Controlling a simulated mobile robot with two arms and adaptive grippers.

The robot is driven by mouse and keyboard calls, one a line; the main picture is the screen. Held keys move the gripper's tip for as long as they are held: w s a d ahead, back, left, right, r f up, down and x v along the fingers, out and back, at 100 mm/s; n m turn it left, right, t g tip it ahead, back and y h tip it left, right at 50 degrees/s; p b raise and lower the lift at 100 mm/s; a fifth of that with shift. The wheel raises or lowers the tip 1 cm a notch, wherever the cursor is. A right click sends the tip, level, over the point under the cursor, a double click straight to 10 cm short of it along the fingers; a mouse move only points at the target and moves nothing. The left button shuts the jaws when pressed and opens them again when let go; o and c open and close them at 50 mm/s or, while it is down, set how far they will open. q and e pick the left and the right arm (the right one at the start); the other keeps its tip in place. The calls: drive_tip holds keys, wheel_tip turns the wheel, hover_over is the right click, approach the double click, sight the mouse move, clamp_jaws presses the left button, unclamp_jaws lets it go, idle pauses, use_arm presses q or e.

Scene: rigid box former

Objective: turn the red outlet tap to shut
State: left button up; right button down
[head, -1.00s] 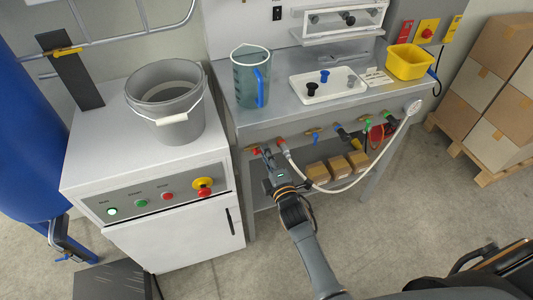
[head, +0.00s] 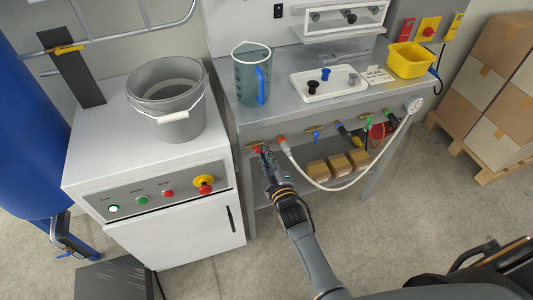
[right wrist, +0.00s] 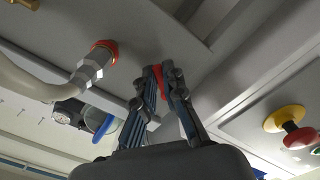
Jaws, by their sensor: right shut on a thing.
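The red outlet tap (head: 258,149) is on a brass fitting along the bench's front edge, at its left end. My right gripper (head: 264,152) reaches up to it from below and hides part of it. In the right wrist view the two fingers (right wrist: 172,76) are closed on the red handle (right wrist: 158,76), which shows between their tips. The handle's exact angle is hard to tell. My left gripper is not in view.
A red-collared fitting (head: 282,140) with a white hose (head: 338,188) is just right of the tap. A blue-handled tap (head: 316,135) is further right. Cardboard boxes (head: 338,164) sit on the lower shelf. A white cabinet (head: 172,248) stands left.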

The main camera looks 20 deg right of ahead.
drive_tip(key=m, duration=0.3)
drive_tip(key=a+m, duration=0.1)
drive_tip(key=m, duration=0.3)
drive_tip(key=a+f+m, duration=0.1)
drive_tip(key=m, duration=0.2)
drive_tip(key=shift+p, duration=0.35)
drive_tip(key=shift+a+m, duration=0.1)
drive_tip(key=shift+m, duration=0.3)
drive_tip(key=c, duration=1.4)
unclamp_jaws()
drive_tip(key=shift+f, duration=0.1)
drive_tip(key=s, duration=1.2)
drive_tip(key=shift+d, duration=0.2)
